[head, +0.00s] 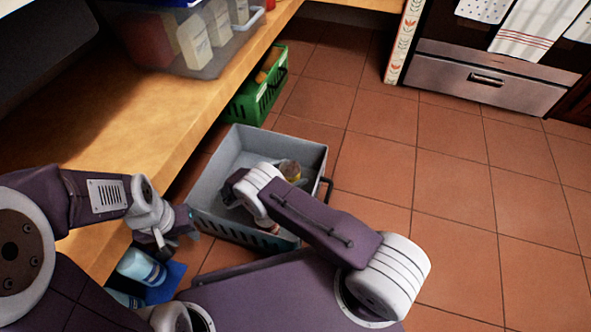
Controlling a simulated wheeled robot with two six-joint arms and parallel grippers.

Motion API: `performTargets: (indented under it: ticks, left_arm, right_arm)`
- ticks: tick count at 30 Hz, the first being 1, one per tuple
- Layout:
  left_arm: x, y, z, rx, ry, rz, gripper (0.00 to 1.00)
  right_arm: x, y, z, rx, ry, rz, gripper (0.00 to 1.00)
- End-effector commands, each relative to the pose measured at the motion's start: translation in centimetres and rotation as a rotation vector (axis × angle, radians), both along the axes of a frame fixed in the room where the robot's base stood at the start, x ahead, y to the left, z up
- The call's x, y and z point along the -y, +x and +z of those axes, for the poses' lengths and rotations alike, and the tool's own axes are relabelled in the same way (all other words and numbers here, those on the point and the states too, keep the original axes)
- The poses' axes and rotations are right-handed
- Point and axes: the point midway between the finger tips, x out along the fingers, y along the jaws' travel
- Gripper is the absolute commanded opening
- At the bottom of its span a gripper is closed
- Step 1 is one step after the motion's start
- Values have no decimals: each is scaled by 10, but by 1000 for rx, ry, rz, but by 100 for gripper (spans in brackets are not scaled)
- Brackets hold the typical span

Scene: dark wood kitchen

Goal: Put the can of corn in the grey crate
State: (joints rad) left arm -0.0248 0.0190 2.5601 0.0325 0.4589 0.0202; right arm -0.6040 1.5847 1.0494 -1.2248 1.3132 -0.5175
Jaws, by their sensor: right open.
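The grey crate (205,188) stands on the tiled floor in the middle of the head view. My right gripper (268,227) reaches down into the crate, left of and below the can in the picture. It is open, and its fingers are mostly hidden. My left gripper (177,243) is outside the crate, by its near left corner, and looks open and empty.
A wooden counter (130,125) runs along the left with a clear plastic bin (205,60) of bottles on it. A green basket (250,105) stands behind the crate. Blue bottles (141,267) lie low at the left. The floor to the right is clear up to the oven (480,85).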

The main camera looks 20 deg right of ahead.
Motion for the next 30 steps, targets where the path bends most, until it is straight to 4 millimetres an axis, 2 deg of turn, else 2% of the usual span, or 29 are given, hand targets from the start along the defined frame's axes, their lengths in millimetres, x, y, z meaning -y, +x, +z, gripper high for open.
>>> performTargets:
  ticks: [1,7,11,15,24,28,30]
  left_arm:
    - [0,0,13,0,0,0,36]
    - [0,0,28,0,0,0,36]
    - [0,0,30,0,0,0,36]
    - [0,0,31,0,0,0,36]
    - [0,0,31,0,0,0,36]
    - [0,0,31,0,0,0,36]
    - [0,0,31,0,0,0,36]
  right_arm:
    - [-13,-5,12,2,1,5,88]
    - [-55,-25,29,2,2,3,88]
    - [-73,-32,35,1,2,2,88]
    - [-80,-36,37,0,1,0,88]
    - [-75,-35,42,-1,34,-31,88]
    - [-52,-39,64,2,208,-203,88]
    - [-35,-49,81,23,344,-348,88]
